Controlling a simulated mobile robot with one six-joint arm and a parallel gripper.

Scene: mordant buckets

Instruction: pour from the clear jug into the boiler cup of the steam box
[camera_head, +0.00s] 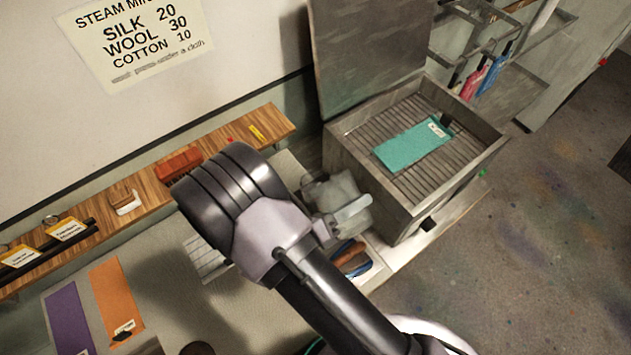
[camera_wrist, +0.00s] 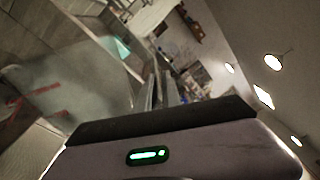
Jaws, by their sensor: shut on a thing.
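The clear jug (camera_head: 338,197) is a translucent vessel just left of the steam box, raised in front of the shelf and partly hidden by my arm. It fills the left of the wrist view (camera_wrist: 92,85), with red marks on its wall. My gripper (camera_wrist: 163,88) is shut on the jug; in the head view my wrist mostly hides it. The jug looks tilted, but how far is unclear. The steam box (camera_head: 370,178) has its lid up and a teal cloth (camera_head: 412,146) with a tag on its slatted rack. A small dark part (camera_head: 428,224) sits low on its near side; I cannot tell whether it is the boiler cup.
A wooden shelf (camera_head: 145,186) with tags and a red-brown block runs along the wall. Purple (camera_head: 68,318) and orange (camera_head: 115,298) cloths lie on the bench. Orange-and-blue handled tools (camera_head: 352,260) lie below the jug. Racked coloured items (camera_head: 472,83) hang behind the box.

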